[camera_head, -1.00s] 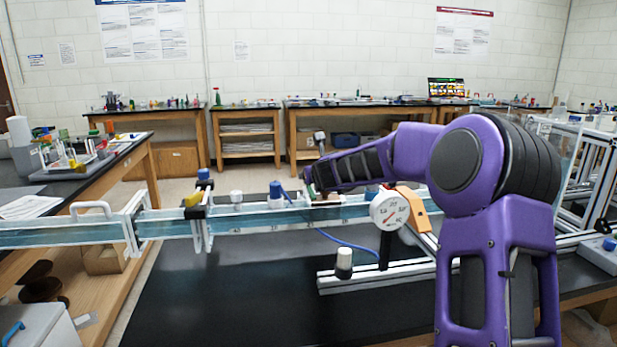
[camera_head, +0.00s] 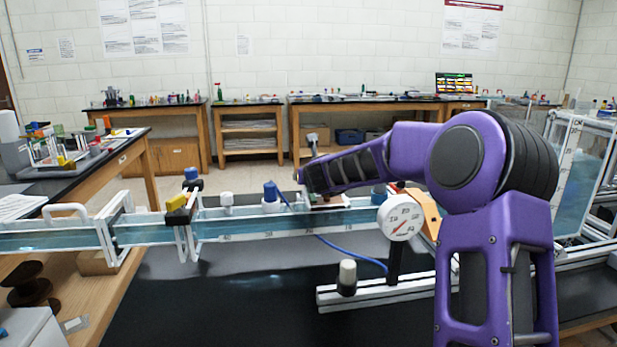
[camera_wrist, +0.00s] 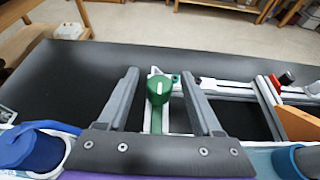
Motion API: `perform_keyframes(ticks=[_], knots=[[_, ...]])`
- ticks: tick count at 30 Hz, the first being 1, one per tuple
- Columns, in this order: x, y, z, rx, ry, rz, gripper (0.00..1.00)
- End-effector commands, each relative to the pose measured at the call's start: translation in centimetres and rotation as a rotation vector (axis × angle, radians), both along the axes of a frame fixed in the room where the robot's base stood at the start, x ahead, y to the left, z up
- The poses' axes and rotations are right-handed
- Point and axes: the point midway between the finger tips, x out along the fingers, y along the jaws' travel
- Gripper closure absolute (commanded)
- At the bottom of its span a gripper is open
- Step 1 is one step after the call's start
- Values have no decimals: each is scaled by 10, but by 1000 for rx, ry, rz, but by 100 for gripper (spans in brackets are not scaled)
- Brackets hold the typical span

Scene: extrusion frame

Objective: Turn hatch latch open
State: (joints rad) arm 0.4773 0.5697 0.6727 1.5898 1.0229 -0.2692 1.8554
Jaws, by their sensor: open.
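A green round knob (camera_wrist: 158,90) with a white line across its top, which appears to be the latch, sits on a pale bracket in the wrist view. My gripper (camera_wrist: 160,74) is open, with one grey finger on each side of the knob. Gaps show between the fingers and the knob, so it is not gripped. In the head view my purple arm reaches left over the water channel (camera_head: 255,226), and the knob and fingertips are hidden or too small to tell.
A round gauge (camera_head: 400,217) and an orange bracket (camera_wrist: 298,122) stand right of my gripper. A blue knob (camera_head: 271,193) is on the channel to the left, with a blue hose (camera_head: 345,247) below. A white-capped post (camera_head: 347,271) stands on a rail. The black bench (camera_head: 240,300) in front is clear.

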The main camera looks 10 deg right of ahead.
Motion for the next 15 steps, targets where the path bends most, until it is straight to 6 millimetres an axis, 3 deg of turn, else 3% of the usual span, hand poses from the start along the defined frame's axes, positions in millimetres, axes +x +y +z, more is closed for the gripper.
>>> perform_keyframes(ticks=[8, 15], knots=[[0, 0, 0, 0, 0, 0, 35], [0, 0, 0, 0, 0, 0, 78]])
